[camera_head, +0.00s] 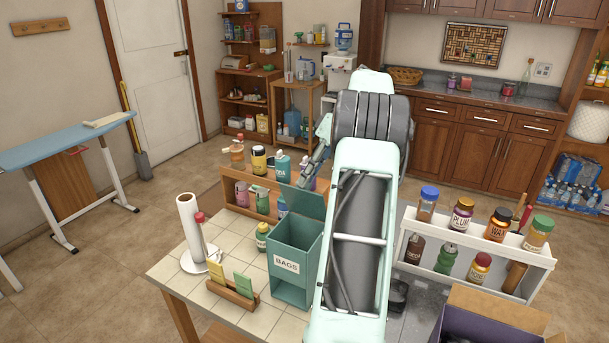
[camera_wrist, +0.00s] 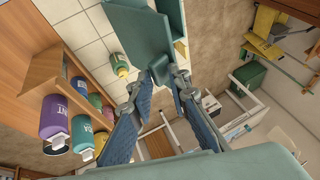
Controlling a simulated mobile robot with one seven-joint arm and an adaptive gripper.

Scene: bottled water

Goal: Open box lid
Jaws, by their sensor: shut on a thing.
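The teal box labelled BAGS (camera_head: 290,262) stands on the tiled table. Its lid (camera_head: 306,203) is raised at the back of the box, tilted up, and the box's top shows open. My gripper (camera_head: 304,184) reaches down from behind to the lid's upper edge, partly hidden by my arm. In the wrist view, the fingertips (camera_wrist: 166,76) meet at the edge of the teal lid (camera_wrist: 142,38) and are shut on it. The contact itself is small and hard to make out.
A paper towel roll (camera_head: 190,228), a small green-yellow bottle (camera_head: 262,237) and a wooden holder (camera_head: 233,291) stand left of the box. A wooden rack (camera_head: 238,208) with bottles is behind. A white bottle rack (camera_head: 470,262) and an open cardboard box (camera_head: 500,310) are right.

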